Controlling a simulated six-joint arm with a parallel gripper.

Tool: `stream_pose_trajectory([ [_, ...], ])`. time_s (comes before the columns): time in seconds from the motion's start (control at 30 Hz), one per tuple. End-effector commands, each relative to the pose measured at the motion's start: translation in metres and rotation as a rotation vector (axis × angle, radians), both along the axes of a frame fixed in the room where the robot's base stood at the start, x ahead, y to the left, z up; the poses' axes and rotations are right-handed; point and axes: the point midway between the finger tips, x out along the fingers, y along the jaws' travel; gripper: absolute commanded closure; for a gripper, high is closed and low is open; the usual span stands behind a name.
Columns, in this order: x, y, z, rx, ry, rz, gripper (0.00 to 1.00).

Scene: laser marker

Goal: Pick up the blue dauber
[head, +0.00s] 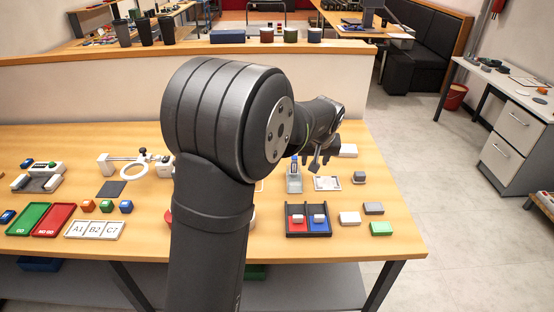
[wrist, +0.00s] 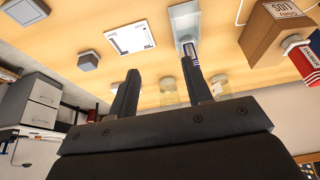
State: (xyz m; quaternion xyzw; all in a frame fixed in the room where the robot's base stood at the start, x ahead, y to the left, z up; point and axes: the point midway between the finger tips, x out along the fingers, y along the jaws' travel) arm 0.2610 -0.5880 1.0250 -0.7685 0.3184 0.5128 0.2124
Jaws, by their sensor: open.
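The blue dauber (head: 294,164) is a small upright bottle with a blue upper part. In the head view it stands at the back end of a narrow grey tray (head: 294,185), left of my gripper (head: 317,162). In the wrist view the tray (wrist: 184,15) lies beyond the fingertips. A slim blue-and-white shape there, probably the dauber (wrist: 190,48), lines up with the right finger and is partly hidden by it.
A framed white card (head: 327,184) and a grey block (head: 359,177) lie right of the tray. A black holder (head: 309,233) with red and blue compartments is in front. Clear jars (wrist: 168,92) and a brown box (wrist: 272,32) show in the wrist view. My arm hides the table's middle.

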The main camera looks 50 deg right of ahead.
Motion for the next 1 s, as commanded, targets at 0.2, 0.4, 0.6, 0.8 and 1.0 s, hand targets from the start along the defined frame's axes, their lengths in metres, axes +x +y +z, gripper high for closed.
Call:
stream_pose_trajectory([
  [0.2,0.030,0.024,0.034,-0.078,-0.075,0.005,0.55],
  [0.4,0.048,0.036,0.048,-0.123,-0.125,0.002,0.55],
  [0.6,0.061,0.023,0.018,-0.121,-0.124,0.001,0.55],
  [0.8,0.075,0.009,-0.014,-0.122,-0.124,0.001,0.55],
  [1.0,0.087,-0.004,-0.040,-0.123,-0.124,0.001,0.55],
])
